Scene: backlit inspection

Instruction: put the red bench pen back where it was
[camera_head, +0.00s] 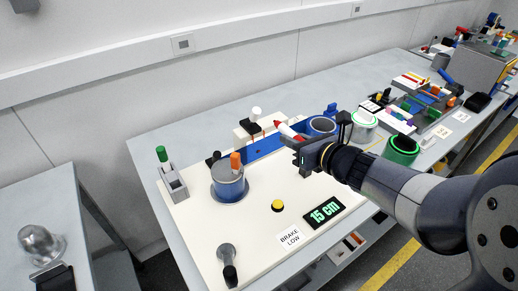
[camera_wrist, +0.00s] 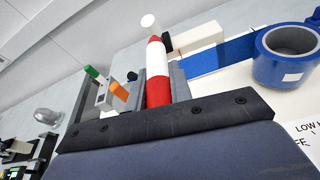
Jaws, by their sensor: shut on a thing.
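The red bench pen is a red and white banded rod with a pointed red end, seen in the head view (camera_head: 281,127) and the wrist view (camera_wrist: 157,72). My gripper (camera_head: 296,143) is shut on it above the back right part of the cream board. In the wrist view the pen stands out between the two grey fingers (camera_wrist: 160,88), pointing away from the wrist. Its lower end is hidden by the gripper.
A green ring-shaped container (camera_head: 401,150) and cluttered trays (camera_head: 425,104) lie to the right.

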